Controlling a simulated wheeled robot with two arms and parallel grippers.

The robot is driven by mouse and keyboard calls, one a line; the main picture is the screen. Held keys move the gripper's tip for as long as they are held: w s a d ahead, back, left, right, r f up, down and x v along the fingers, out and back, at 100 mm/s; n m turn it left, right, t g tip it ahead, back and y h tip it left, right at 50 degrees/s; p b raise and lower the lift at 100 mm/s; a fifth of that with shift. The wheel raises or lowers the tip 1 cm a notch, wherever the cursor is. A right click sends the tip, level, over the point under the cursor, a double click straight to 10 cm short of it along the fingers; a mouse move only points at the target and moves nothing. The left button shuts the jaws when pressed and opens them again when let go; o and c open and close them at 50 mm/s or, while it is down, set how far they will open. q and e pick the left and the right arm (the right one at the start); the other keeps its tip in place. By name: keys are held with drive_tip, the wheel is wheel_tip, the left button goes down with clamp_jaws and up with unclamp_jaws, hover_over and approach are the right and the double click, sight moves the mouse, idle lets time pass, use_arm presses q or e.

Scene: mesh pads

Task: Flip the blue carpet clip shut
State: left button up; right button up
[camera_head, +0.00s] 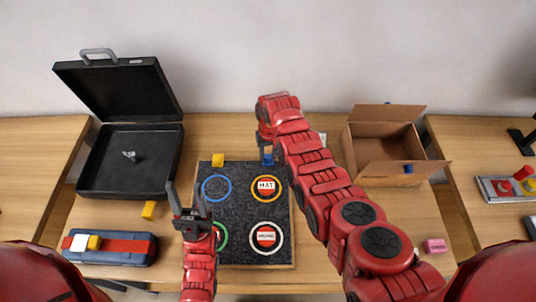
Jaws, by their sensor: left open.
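A dark grey carpet pad (240,206) lies on the table, with blue, yellow, green and white rings on it. The small blue clip (267,159) is at the pad's far edge, right of the yellow clip (218,160) on the same edge. It is too small to tell how far its flap is folded. My right arm reaches over from the right, and its gripper (265,146) is at the blue clip, largely hidden by the arm; its jaws cannot be made out. My left gripper (185,192) is open and empty, above the pad's left edge.
An open black case (130,190) stands at the left. A blue and red box (110,249) lies front left, with a yellow block (149,210) behind it. An open cardboard box (382,166) is at the right, and a pink block (434,246) front right.

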clamp_jaws()
drive_tip(key=shift+s+f+t+p, duration=0.1)
drive_tip(key=shift+s+t+p, duration=0.2)
drive_tip(key=shift+p, duration=0.3)
drive_tip(key=shift+f+t, duration=0.25)
drive_tip(key=shift+t, duration=0.35)
drive_tip(key=shift+s, duration=0.1)
